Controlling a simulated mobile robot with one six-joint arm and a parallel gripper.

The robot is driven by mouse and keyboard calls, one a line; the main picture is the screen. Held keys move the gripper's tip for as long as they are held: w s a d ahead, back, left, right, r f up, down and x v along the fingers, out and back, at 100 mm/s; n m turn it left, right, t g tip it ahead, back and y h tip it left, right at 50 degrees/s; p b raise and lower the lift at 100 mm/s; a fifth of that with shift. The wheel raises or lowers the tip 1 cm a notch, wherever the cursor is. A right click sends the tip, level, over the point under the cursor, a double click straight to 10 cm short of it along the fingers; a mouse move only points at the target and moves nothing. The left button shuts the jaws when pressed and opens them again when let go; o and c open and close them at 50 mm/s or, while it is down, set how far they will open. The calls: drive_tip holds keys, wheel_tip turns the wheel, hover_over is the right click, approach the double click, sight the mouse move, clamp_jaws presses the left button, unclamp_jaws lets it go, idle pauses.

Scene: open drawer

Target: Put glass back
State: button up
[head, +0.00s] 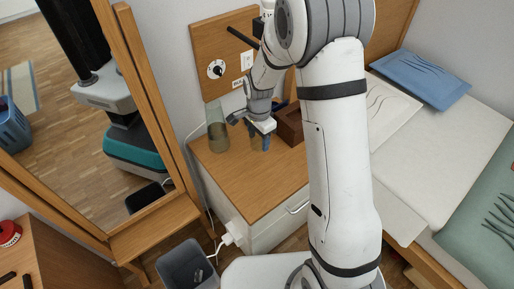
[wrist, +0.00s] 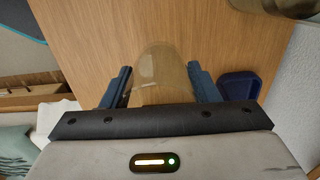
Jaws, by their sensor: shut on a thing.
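My gripper (head: 259,141) is over the wooden top of the bedside cabinet (head: 245,185). In the wrist view its two dark blue fingers (wrist: 160,85) close on the sides of a clear, slightly brownish glass (wrist: 153,66). The glass's lower part is hidden behind the gripper body. In the head view the glass is hard to make out between the fingers. I cannot tell whether it touches the cabinet top. A taller clear carafe (head: 217,132) stands on the cabinet to the left of my gripper.
A brown box (head: 290,126) is on the cabinet right of my gripper. A small dark blue dish (wrist: 239,83) shows beside the right finger. A bed (head: 455,140) is at right, a mirror frame (head: 152,110) at left, and a bin (head: 187,266) below. The cabinet's front top is clear.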

sight(258, 147)
drive_tip(key=shift+w+a+f+b, duration=0.15)
drive_tip(key=shift+f+b, duration=0.4)
drive_tip(key=shift+f, duration=2.05)
drive_tip(key=shift+f, duration=0.15)
drive_tip(key=o, duration=1.1)
